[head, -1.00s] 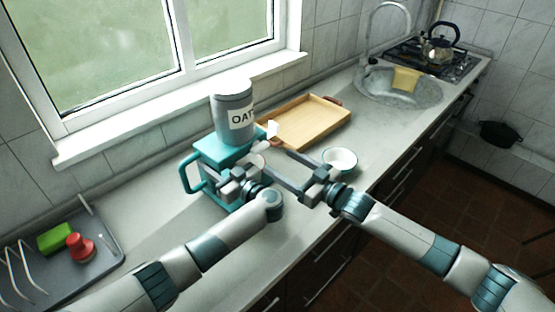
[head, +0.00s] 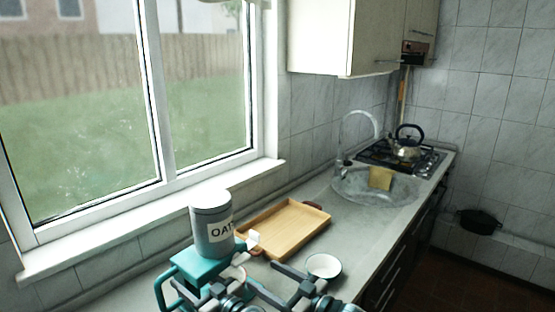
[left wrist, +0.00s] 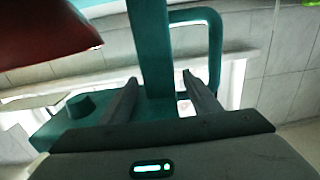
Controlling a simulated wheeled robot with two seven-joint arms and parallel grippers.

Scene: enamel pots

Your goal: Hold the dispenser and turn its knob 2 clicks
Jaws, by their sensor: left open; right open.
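The dispenser has a teal body (head: 203,264) with a side handle (head: 161,291) and a grey canister (head: 212,229) marked "OAT" on top. Its lower part is cut off in the head view. My left gripper (head: 217,291) is open in front of the body. In the left wrist view its fingers (left wrist: 160,78) stand either side of a teal upright part (left wrist: 154,45), with no clear contact. A round teal stub (left wrist: 80,105) shows at left there; I cannot tell whether it is the knob. My right gripper (head: 265,278) is open and empty, right of the dispenser.
A wooden tray (head: 285,228) lies behind, and a white bowl (head: 323,266) stands by my right gripper. A small white piece (head: 253,239) shows beside the canister. A dark red object (left wrist: 45,35) fills the wrist view's upper left.

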